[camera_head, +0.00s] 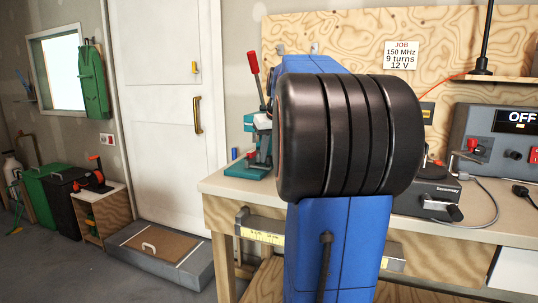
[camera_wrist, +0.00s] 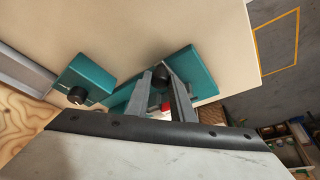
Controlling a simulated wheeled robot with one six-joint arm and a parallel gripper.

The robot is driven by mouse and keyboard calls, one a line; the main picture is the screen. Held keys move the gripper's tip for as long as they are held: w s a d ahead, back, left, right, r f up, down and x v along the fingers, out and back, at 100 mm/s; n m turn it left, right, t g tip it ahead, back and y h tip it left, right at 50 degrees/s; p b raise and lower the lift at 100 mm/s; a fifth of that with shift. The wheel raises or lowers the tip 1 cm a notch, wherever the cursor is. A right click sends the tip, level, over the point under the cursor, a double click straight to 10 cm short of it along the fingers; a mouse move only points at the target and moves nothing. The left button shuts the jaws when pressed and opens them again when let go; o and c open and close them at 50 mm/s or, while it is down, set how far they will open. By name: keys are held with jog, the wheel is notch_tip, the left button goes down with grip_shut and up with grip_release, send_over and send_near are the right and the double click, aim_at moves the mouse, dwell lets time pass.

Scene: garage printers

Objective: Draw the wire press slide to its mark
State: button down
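The teal wire press (camera_head: 250,168), with a red-handled lever (camera_head: 253,66), stands at the left end of the bench in the head view. My arm hides part of it. The wrist view shows teal parts (camera_wrist: 195,72), a separate teal block with a black knob (camera_wrist: 77,95), and another black round knob (camera_wrist: 160,75). My gripper (camera_wrist: 162,82) has its two grey fingers on either side of that second knob. Whether they touch it is unclear. A small red part (camera_wrist: 166,106) shows between the fingers. I cannot make out the slide's mark.
My arm covers the middle of the head view. A grey bar with a yellow scale (camera_head: 264,236) runs along the bench front. A power supply reading OFF (camera_head: 515,120) and a grey device (camera_head: 428,198) stand at right. A low platform (camera_head: 160,248) lies by the door.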

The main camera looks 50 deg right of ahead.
jog(key=s+a, duration=0.1)
jog(key=a, duration=0.1)
jog(key=s+a, duration=0.1)
jog(key=a, duration=0.2)
jog(key=s+a, duration=0.1)
jog(key=a, duration=0.2)
jog(key=shift+s+r, duration=0.1)
jog(key=shift+s, duration=0.05)
jog(key=shift+s+a, duration=0.15)
jog(key=shift+a, duration=0.15)
jog(key=c, duration=1.5)
grip_release()
jog(key=shift+a, duration=0.15)
jog(key=shift+c, duration=0.2)
jog(key=v, duration=1.7)
jog(key=shift+s, duration=0.2)
